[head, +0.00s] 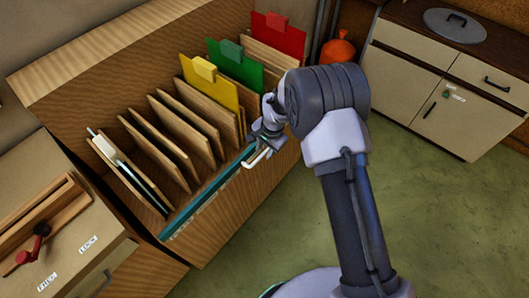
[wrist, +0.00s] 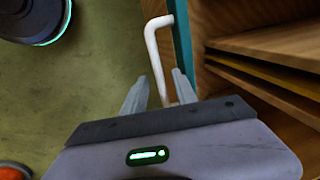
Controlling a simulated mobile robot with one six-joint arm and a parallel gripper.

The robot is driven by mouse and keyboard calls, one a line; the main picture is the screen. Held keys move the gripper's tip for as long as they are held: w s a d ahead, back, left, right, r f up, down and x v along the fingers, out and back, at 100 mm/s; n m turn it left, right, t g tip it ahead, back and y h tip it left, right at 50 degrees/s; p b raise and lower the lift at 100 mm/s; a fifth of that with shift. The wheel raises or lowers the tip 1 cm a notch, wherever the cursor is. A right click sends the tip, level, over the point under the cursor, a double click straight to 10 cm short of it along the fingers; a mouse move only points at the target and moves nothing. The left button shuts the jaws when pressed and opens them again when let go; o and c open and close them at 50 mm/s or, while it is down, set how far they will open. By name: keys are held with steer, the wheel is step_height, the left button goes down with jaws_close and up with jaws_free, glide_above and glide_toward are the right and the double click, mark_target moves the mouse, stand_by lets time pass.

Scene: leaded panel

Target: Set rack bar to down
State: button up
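The rack bar is a teal strip (head: 205,205) running along the front edge of the wooden rack (head: 225,225); part of it shows upright in the wrist view (wrist: 182,45). Its white bent handle (head: 257,159) sticks out near the bar's far end. My gripper (head: 266,145) is at this handle. In the wrist view the fingers (wrist: 158,85) are apart, with the white handle (wrist: 153,45) between them in the picture and a gap on either side. I cannot tell whether the handle touches a finger. My gripper hides the bar's far end in the head view.
Wooden dividers (head: 185,130) and yellow, green and red tabbed panels (head: 278,38) stand in the rack. A cabinet with a red-knobbed lever (head: 41,230) is at left. An orange container (head: 338,48) and pale cabinet (head: 420,85) stand behind. Green floor is clear at right.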

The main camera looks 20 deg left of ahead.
steer(key=shift+f, duration=0.4)
steer(key=shift+c, duration=0.4)
steer(key=shift+w, duration=0.1)
jaws_close()
stand_by(0.7)
